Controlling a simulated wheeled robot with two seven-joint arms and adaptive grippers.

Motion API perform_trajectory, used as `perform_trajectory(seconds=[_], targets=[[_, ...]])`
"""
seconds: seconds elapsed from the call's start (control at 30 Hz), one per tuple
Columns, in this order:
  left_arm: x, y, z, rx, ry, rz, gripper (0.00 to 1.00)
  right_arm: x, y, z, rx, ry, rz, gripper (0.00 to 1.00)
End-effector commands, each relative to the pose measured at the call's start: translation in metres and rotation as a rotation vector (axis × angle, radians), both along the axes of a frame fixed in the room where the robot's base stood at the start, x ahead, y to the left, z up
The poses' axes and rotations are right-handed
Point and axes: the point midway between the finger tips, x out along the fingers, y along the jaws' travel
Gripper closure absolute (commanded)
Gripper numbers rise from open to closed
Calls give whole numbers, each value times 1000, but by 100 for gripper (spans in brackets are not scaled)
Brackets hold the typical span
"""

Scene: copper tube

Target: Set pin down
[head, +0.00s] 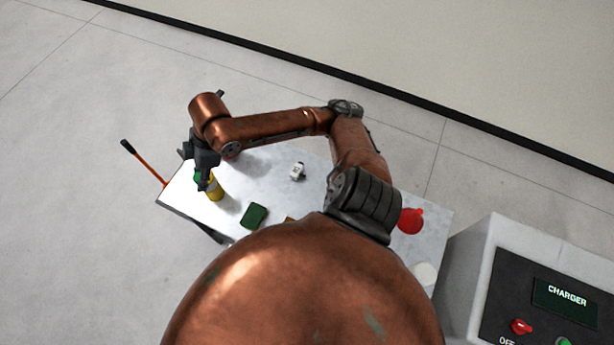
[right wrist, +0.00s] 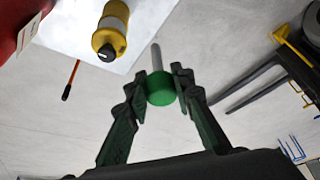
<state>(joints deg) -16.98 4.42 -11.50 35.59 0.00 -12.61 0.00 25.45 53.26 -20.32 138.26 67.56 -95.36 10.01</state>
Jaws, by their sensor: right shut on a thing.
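The pin has a green round head (right wrist: 161,89) and a grey shaft (right wrist: 157,57). My right gripper (right wrist: 162,88) is shut on the green head in the right wrist view, with the shaft pointing away from the palm. Behind the pin I see floor, beyond the table edge. In the head view my right gripper (head: 204,182) is at the left end of the grey table (head: 330,205), beside a yellow cylinder (head: 215,190). Only a bit of the pin's green (head: 198,177) shows there. The pin's height above the table is unclear. My left gripper is not in view.
On the table are a dark green block (head: 254,215), a small white item (head: 297,171) and a red item (head: 410,220). A charger box (head: 540,290) stands right. Black forks (right wrist: 255,88) show in the wrist view.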

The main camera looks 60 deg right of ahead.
Motion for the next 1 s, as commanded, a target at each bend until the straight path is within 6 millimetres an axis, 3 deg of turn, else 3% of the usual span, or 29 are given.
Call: perform_trajectory(seconds=[0.03,0.2,0.4,0.6,0.77,1.0], targets=[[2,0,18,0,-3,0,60,-7,-4,0,-3,8,-9,100],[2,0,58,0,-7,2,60,-31,-13,-28,-6,7,-22,100],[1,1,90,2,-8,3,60,-68,-20,-57,-9,2,-7,100],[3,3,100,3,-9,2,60,-88,-20,-71,-6,-3,9,100],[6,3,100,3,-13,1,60,-88,-27,-77,-8,-3,9,100],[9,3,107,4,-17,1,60,-70,-74,-98,-11,-1,6,100]])
